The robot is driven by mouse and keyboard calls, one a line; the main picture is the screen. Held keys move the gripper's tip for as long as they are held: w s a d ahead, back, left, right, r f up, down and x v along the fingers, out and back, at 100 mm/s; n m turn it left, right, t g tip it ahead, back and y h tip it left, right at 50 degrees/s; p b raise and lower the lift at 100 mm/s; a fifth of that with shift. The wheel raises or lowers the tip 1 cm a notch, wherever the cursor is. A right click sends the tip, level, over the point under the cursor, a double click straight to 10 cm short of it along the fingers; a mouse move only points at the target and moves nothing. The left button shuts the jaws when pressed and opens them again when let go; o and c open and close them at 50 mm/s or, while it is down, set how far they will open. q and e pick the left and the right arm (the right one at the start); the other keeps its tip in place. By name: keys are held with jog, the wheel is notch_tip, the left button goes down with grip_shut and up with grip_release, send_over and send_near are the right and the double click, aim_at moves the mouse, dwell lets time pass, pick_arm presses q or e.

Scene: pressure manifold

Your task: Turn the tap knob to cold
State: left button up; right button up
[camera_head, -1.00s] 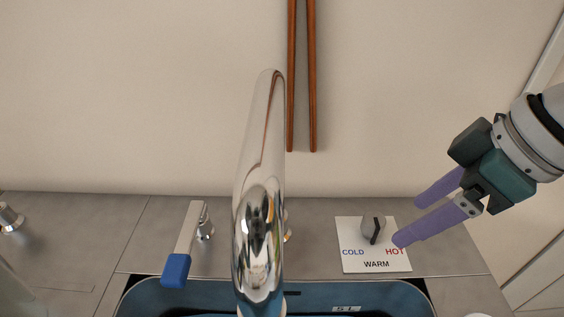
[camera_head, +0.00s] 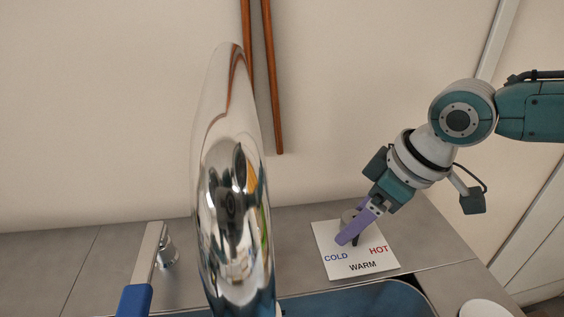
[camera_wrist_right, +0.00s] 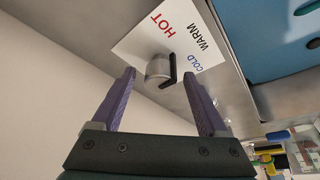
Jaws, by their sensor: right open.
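The tap knob (camera_head: 349,215) is a small grey cylinder with a dark bar on a white card (camera_head: 328,264) marked COLD, WARM and HOT. In the head view my right gripper (camera_head: 350,226) is at the knob, and its purple fingers partly hide it. In the right wrist view the knob (camera_wrist_right: 158,67) stands between the two open fingers (camera_wrist_right: 159,74), near their tips, with a gap visible on each side. The dark bar's lower end shows on the WARM side in the head view. My left gripper is out of view.
A tall chrome spout (camera_head: 228,190) stands left of the card. A lever with a blue end (camera_head: 135,300) is further left. The blue sink (camera_head: 370,300) lies in front. Brown sticks (camera_head: 273,90) hang on the wall behind.

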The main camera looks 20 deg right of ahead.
jog(key=shift+c, duration=0.2)
grip_shut()
dwell(0.5)
